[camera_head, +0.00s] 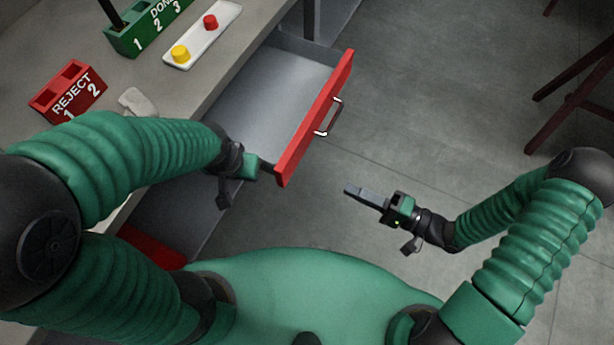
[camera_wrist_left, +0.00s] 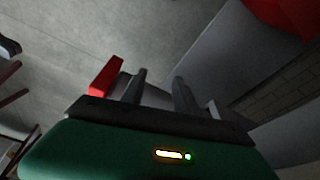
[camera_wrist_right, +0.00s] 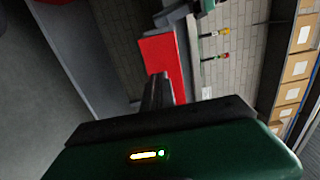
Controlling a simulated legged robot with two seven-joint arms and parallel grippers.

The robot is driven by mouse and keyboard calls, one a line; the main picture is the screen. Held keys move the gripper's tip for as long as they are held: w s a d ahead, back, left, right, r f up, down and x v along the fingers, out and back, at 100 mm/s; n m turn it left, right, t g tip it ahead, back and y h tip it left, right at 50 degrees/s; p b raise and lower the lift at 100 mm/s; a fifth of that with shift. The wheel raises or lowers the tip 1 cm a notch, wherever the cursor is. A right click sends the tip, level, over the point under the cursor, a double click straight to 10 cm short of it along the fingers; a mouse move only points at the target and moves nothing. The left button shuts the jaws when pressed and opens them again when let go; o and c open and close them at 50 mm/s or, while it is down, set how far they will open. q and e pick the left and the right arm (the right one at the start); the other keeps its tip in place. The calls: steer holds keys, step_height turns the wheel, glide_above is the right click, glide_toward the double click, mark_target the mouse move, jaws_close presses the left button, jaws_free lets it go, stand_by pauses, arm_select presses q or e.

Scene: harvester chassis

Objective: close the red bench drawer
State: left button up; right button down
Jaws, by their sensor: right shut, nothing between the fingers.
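The red bench drawer (camera_head: 315,120) is pulled out from the bench, with its grey inside bare. Its metal handle (camera_head: 333,117) is on the front. My right gripper (camera_head: 350,190) is shut and empty, to the right of and apart from the drawer front, pointing towards it. In the right wrist view its fingers lie together in front of a red panel (camera_wrist_right: 162,65), which looks like the drawer front. My left gripper (camera_wrist_left: 160,88) is by the near side of the drawer. Its fingers are apart with nothing seen held; in the head view they are hidden.
On the bench top (camera_head: 130,75) stand a green DONE rack (camera_head: 145,30), a white tray (camera_head: 203,35) with a yellow and a red piece, and a red REJECT block (camera_head: 70,90). The floor right of the drawer is clear. A dark red-legged stand (camera_head: 570,95) is at far right.

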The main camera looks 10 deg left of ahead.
mark_target(293, 165)
steer(key=b+x, duration=0.1)
steer(key=x, duration=1.1)
steer(key=shift+a+f+b, duration=0.15)
steer(key=shift+a+b, duration=0.05)
steer(key=shift+b, duration=0.2)
steer(key=shift+w+a, duration=0.2)
steer(key=shift+a, duration=0.25)
steer(key=shift+a, duration=0.2)
